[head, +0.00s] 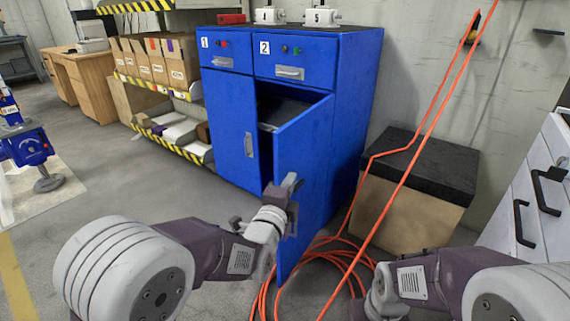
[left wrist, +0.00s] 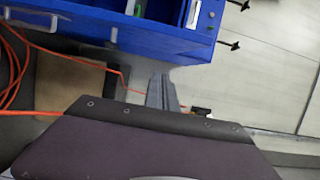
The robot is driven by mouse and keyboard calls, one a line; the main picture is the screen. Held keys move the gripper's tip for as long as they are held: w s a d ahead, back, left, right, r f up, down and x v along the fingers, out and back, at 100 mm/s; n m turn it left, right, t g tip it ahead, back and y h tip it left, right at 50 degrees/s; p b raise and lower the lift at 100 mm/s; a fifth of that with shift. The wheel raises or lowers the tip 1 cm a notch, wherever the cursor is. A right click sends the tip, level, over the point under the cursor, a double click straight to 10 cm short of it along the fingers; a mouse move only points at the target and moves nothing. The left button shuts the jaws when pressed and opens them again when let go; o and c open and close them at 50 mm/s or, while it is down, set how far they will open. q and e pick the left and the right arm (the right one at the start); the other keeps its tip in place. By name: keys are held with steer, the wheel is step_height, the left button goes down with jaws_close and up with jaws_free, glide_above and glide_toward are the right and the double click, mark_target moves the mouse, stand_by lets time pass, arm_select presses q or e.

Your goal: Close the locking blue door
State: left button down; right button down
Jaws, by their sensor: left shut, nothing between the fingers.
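The blue door (head: 308,165) of the blue cabinet (head: 345,110) stands partly open, its free edge toward me and its hinge side at the right. A dark shelf (head: 285,110) shows inside. My left gripper (head: 292,186) is in front of the door near its free edge, at about mid-height. Its fingers are shut and empty; I cannot tell whether they touch the door. It hides that part of the door, where a handle is hard to make out. In the left wrist view the shut fingers (left wrist: 162,92) point toward the cabinet (left wrist: 160,35). My right gripper is out of the picture.
The left cabinet door (head: 235,130) is closed, and both drawers (head: 290,68) are shut. Orange cables (head: 330,265) lie coiled below the open door and run up to the right. A cardboard box with a black top (head: 430,165) stands right of the cabinet. Floor is free at the left.

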mark_target(285, 162)
arm_select(q)
steer(key=w+b, duration=0.1)
steer(key=w, duration=0.2)
steer(key=w+a+b, duration=0.1)
steer(key=w, duration=0.2)
steer(key=w+b, duration=0.1)
steer(key=w, duration=0.2)
steer(key=shift+w+a, duration=0.1)
steer(key=shift+a, duration=0.15)
